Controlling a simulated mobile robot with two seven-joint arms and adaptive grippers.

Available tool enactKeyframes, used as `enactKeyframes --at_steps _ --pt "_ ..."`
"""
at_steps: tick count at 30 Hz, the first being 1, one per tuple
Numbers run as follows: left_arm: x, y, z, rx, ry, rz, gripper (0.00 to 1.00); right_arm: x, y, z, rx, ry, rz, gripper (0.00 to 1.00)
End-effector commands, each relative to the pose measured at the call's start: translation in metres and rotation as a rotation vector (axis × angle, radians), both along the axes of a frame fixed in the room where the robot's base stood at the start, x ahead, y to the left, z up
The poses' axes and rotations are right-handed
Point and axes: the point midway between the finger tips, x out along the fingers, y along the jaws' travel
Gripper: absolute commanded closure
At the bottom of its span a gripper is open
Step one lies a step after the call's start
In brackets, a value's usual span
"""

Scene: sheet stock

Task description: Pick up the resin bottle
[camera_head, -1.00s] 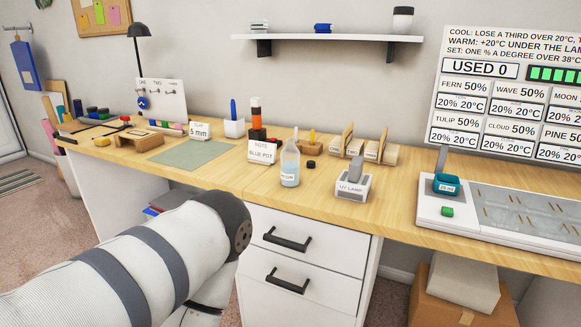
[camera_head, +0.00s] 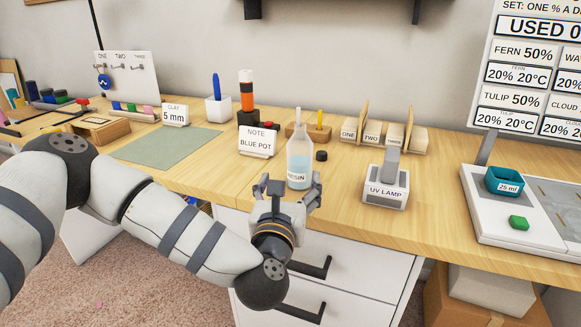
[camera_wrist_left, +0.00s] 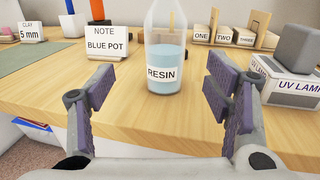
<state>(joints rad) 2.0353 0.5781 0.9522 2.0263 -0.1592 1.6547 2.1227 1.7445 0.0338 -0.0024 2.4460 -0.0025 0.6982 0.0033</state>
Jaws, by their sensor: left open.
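The resin bottle (camera_head: 300,158) is clear, with pale blue liquid and a RESIN label, and stands upright near the front edge of the wooden desk. In the left wrist view the bottle (camera_wrist_left: 166,62) stands ahead of my fingers, between their lines. My left gripper (camera_head: 288,190) is open and empty, just in front of the bottle at the desk's front edge. In the left wrist view its two purple-padded fingers (camera_wrist_left: 160,98) are spread wide, with a gap to the bottle. My right gripper is not in view.
A NOTE BLUE POT card (camera_head: 257,141) stands left of the bottle. A UV lamp (camera_head: 386,188) stands to the right, and a small black cap (camera_head: 321,156) lies beside the bottle. Drawers (camera_head: 350,268) are below the desk edge. A green mat (camera_head: 165,146) lies at left.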

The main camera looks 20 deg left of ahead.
Motion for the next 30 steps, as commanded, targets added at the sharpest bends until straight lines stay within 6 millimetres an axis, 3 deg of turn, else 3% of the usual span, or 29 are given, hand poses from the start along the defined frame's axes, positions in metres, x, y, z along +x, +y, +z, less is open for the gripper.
enactKeyframes --at_steps 3,15,18,24,25,30 --pt "0.028 0.005 0.002 0.004 -0.003 0.001 0.28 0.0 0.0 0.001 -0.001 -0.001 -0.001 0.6" --pt "0.093 0.014 0.003 0.008 0.001 -0.003 0.28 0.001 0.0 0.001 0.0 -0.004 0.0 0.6" --pt "0.103 0.016 0.003 0.006 0.004 -0.005 0.28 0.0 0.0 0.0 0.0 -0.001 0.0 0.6" --pt "0.105 0.016 0.003 0.006 0.004 -0.006 0.28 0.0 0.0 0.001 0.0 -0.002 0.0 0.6" --pt "0.105 0.016 0.003 0.006 0.004 -0.006 0.3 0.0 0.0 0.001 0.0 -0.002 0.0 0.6" --pt "0.104 0.016 0.003 0.007 0.004 -0.005 0.69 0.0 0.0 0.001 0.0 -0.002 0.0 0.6"
